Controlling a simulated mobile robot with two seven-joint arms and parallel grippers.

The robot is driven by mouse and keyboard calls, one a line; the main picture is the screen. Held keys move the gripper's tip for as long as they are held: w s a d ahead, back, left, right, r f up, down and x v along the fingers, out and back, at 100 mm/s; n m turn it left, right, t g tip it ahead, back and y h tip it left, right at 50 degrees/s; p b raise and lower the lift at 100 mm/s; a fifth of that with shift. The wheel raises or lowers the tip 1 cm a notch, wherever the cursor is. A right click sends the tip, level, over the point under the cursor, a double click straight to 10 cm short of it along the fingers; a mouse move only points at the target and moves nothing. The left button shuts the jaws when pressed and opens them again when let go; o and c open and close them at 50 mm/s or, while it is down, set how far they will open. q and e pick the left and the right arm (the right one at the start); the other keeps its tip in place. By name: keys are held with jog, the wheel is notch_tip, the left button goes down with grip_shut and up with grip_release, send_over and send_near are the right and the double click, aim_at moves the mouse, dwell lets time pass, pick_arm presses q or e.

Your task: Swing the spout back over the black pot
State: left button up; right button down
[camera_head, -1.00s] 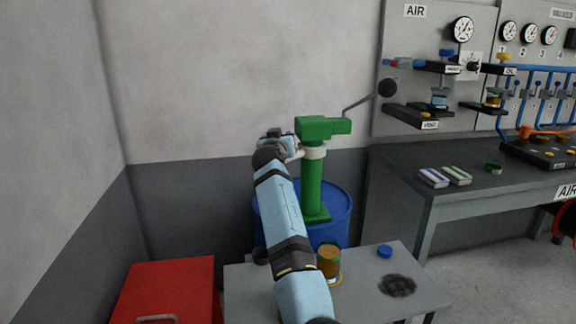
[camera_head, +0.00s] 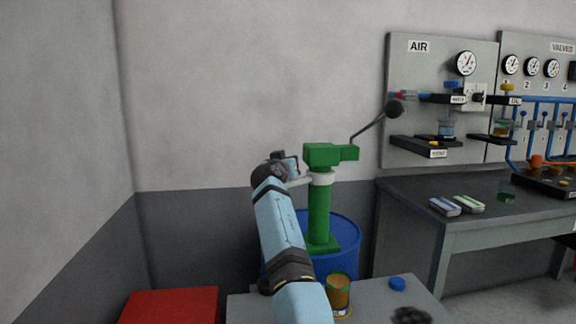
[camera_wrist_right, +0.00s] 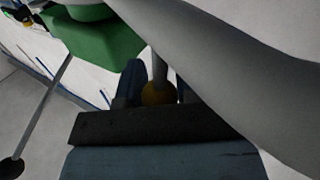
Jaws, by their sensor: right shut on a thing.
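The green pump (camera_head: 319,210) stands on a blue drum (camera_head: 345,240). Its pale spout (camera_head: 301,181) runs from the collar to the left, mostly hidden behind my right arm. My right gripper (camera_head: 287,165) is at the spout, left of the pump head. In the right wrist view the grey spout (camera_wrist_right: 225,60) crosses close in front. A yellow-brown knob (camera_wrist_right: 157,94) on a short stem sits between the fingers of my right gripper (camera_wrist_right: 157,80), which is shut on it. A black shape (camera_head: 265,286) beside my forearm may be the black pot, largely hidden. My left gripper is out of view.
A small grey table (camera_head: 375,307) holds a brown pot (camera_head: 338,292), a blue cap (camera_head: 397,284) and a dark round patch (camera_head: 411,315). A red box (camera_head: 170,306) is at lower left. The pump's handle (camera_head: 373,123) reaches right, near the gauge panel and dark bench (camera_head: 410,200).

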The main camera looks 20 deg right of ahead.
jog(key=c, duration=1.3)
grip_release()
jog(key=shift+r, duration=0.2)
jog(key=o, duration=0.5)
jog(key=shift+w+f, duration=0.15)
jog(key=shift+w, duration=0.05)
pick_arm(q)
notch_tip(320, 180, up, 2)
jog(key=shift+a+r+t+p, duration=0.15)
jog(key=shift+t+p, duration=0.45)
jog(key=shift+p, duration=0.4)
pick_arm(e)
jog(key=v, duration=0.7)
jog(key=shift+s+a, duration=0.2)
jog(key=shift+s, duration=0.05)
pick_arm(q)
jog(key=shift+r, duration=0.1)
